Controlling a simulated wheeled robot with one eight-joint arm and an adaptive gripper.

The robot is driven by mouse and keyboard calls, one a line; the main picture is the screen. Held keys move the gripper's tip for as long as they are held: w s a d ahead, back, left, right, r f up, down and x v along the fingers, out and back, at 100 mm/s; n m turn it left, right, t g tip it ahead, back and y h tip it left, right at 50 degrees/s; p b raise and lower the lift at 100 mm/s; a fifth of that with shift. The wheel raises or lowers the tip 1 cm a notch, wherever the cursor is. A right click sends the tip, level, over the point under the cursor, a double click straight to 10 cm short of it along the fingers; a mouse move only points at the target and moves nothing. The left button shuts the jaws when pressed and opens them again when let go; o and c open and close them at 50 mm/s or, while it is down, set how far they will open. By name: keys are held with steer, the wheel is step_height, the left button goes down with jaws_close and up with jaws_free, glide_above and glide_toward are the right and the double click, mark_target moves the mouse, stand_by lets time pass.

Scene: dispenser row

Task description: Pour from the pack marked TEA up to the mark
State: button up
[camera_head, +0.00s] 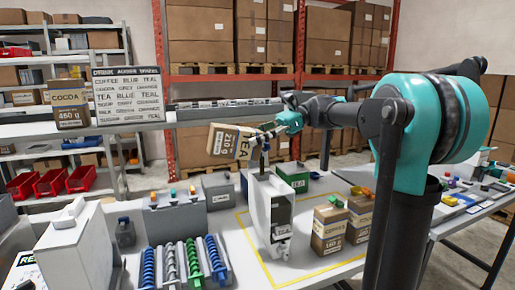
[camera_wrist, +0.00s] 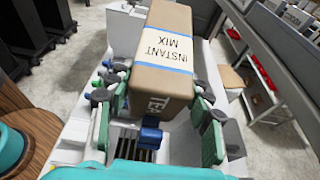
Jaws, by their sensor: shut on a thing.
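The TEA pack (camera_head: 230,143) is a brown box with a white label reading TEA and 210 g. My gripper (camera_head: 272,132) is shut on it and holds it tilted in the air, above and left of the open-fronted white dispenser (camera_head: 260,210). In the wrist view the pack (camera_wrist: 160,62) sits between the fingers (camera_wrist: 158,122), with INSTANT MIX on its label. A narrow dark strip (camera_head: 264,160) shows between the pack and the dispenser top; I cannot tell whether it is falling powder. No fill mark can be made out.
Two brown packs (camera_head: 328,230) stand right of the dispenser within the yellow outline (camera_head: 290,285). Several coloured augers (camera_head: 192,262) lie at the front left. A grey bin (camera_head: 219,192) is left of the dispenser.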

mark_target(246, 128)
steer(key=shift+d+y, duration=0.15)
steer(key=shift+y, duration=0.15)
stand_by(0.9)
steer(key=shift+s+a+r+t+h, duration=0.15)
steer(key=shift+a+t+h, duration=0.2)
steer(key=shift+h, duration=0.45)
steer(key=shift+s+a+t+h, duration=0.15)
steer(key=shift+a+h, duration=0.3)
steer(key=shift+h, duration=0.35)
steer(key=shift+d, duration=0.1)
steer(key=shift+s+a+r+t+h, duration=0.2)
steer(key=shift+a+r+t+h, duration=0.1)
steer(key=shift+a+r+h, duration=0.25)
steer(key=shift+a+r+t+h, duration=0.15)
steer(key=shift+r+t+h, duration=0.3)
steer(key=shift+h, duration=0.4)
steer(key=shift+f, duration=0.1)
